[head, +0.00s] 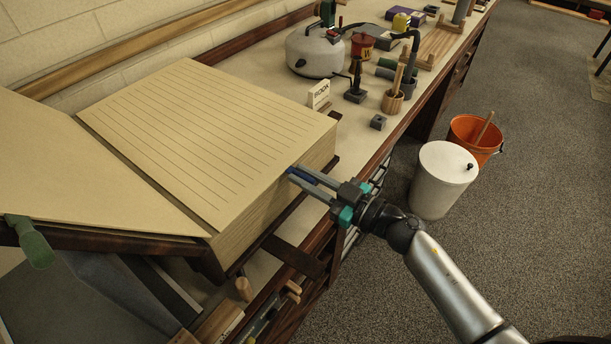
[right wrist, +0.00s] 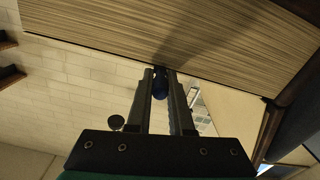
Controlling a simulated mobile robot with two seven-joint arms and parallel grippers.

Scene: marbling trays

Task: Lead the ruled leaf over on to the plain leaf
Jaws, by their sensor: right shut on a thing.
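The ruled leaf (head: 200,125) lies flat on top of a thick block of pages, its lines facing up. The plain leaf (head: 70,165) is on the left side of the open book, sloping up toward the left. My right gripper (head: 292,172) is at the near right edge of the ruled leaf. It is shut on a small blue tab (right wrist: 160,82) at that edge, which shows between the fingers in the right wrist view. The page block's edges (right wrist: 180,35) fill the top of that view. My left gripper is not in view.
A small sign (head: 319,95), a grey kettle-like vessel (head: 314,52) and a wooden cup (head: 393,101) stand on the bench beyond the book. A white bin (head: 440,180) and an orange bucket (head: 470,135) stand on the floor at right. A green-handled thing (head: 32,243) is at far left.

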